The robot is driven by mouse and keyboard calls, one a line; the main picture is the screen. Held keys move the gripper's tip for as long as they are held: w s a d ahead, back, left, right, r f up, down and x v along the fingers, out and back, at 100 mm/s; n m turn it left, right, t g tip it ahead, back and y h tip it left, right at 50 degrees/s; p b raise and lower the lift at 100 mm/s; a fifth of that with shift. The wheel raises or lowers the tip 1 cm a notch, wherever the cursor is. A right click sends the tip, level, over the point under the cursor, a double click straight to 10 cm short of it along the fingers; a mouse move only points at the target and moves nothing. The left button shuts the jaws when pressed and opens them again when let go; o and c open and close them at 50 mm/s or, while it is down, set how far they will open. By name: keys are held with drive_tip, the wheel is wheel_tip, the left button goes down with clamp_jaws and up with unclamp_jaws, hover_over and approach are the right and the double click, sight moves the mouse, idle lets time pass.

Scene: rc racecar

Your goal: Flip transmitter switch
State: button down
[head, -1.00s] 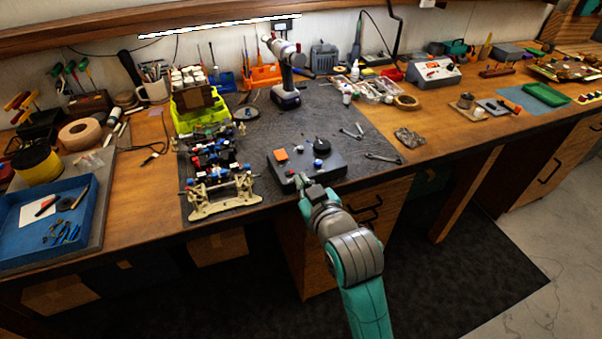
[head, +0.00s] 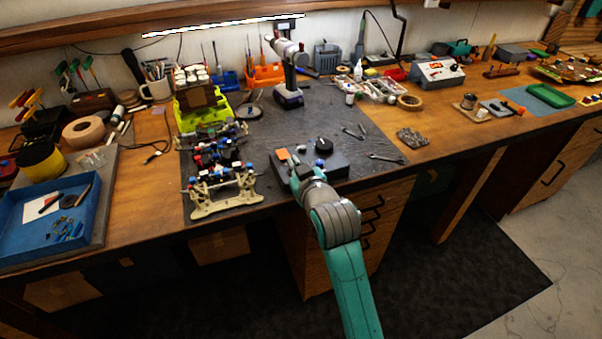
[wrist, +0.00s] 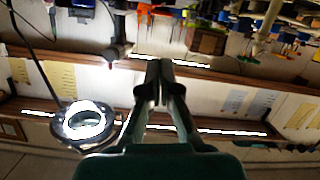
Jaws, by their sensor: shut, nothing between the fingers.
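The transmitter (head: 337,168) is a dark grey box near the front edge of the bench mat. It carries an orange square button (head: 283,154), a black round knob (head: 324,144) and a small blue-topped part (head: 319,163). My gripper (head: 294,163) overlaps the front left of the box in the head view and hides part of its top. I cannot tell whether it touches the box or a switch. The fingers are shut and empty, and they also show in the wrist view (wrist: 159,68). The transmitter is not recognisable in the wrist view.
A car chassis (head: 222,190) lies close left of the transmitter. Wrenches (head: 385,158) lie to the right on the dark mat (head: 275,125). A blue tray (head: 20,240) is at far left. The mat behind the transmitter is mostly clear.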

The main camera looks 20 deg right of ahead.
drive_tip(key=x, duration=0.2)
drive_tip(key=shift+w+d+f, duration=0.1)
drive_tip(key=shift+w+f, duration=0.25)
drive_tip(key=shift+f, duration=0.05)
drive_tip(key=shift+d+f, duration=0.2)
drive_tip(key=shift+f, duration=0.85)
drive_tip(key=shift+d+f, duration=0.1)
drive_tip(key=shift+f, duration=0.45)
